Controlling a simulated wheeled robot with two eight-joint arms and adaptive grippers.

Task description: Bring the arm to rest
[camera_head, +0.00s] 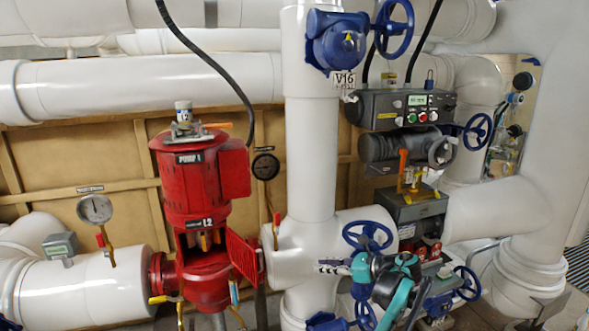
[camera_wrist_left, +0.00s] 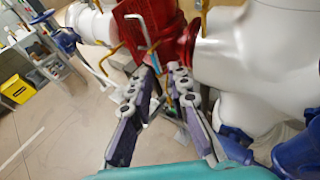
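My left gripper (camera_head: 330,266) is in the lower middle of the head view, in front of the white pipework. Its grey and purple fingers point left, and its teal wrist is on the right. In the left wrist view the left gripper (camera_wrist_left: 163,77) shows two fingers with a gap between them and nothing held. Beyond the fingertips is the lower part of the red pump (camera_wrist_left: 146,30). In the head view the red pump (camera_head: 203,185) stands left of the gripper, with its small door open. My right gripper is in neither view.
A thick white vertical pipe (camera_head: 311,150) stands behind the gripper. Blue handwheels (camera_head: 367,236) are close around my wrist, and a grey control box (camera_head: 403,108) is above. A gauge (camera_head: 95,209) is at left.

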